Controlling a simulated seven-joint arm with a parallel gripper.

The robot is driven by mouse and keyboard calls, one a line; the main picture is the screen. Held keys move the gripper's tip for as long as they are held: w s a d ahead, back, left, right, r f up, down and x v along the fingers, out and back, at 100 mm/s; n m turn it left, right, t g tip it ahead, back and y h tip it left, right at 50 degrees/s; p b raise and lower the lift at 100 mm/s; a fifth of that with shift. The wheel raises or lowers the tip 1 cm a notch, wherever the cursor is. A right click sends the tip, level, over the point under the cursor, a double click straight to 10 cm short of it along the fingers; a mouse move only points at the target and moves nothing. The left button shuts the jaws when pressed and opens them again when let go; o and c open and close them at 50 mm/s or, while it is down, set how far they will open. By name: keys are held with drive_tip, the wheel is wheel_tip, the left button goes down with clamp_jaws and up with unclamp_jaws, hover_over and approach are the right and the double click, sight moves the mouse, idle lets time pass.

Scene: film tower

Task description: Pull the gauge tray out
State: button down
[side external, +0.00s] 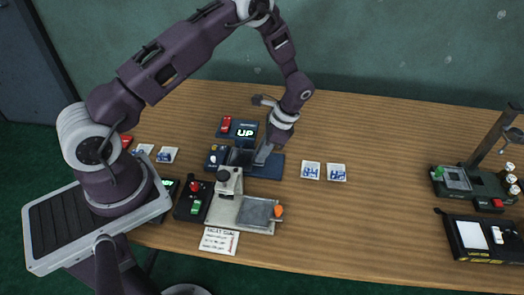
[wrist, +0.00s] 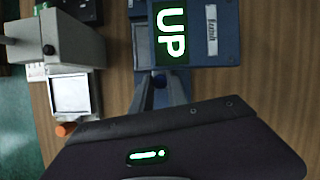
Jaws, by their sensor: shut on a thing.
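The blue gauge unit (side external: 240,130) shows a lit "UP" on its display; in the wrist view its blue top (wrist: 212,52) fills the upper middle. My gripper (side external: 263,156) reaches down to the low front part of this unit, over the blue base (side external: 274,167). In the wrist view, my fingertips (wrist: 160,82) come together at the unit's near edge, closed on a small dark part. This looks like the grip of the gauge tray. The tray itself is mostly hidden by my fingers and the unit, so how far out it sits cannot be told.
A grey stand with a flat plate (side external: 256,212) and an orange knob (side external: 278,211) sits close in front. A black switch box (side external: 193,200) is left of it. Two white labelled tiles (side external: 311,170) lie to the right. The table's right middle is clear.

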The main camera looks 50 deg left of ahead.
drive_tip(key=shift+w+a, duration=0.1)
drive_tip(key=w+d, duration=0.5)
drive_tip(key=shift+w+d, duration=0.35)
drive_tip(key=c, duration=1.3)
unclamp_jaws()
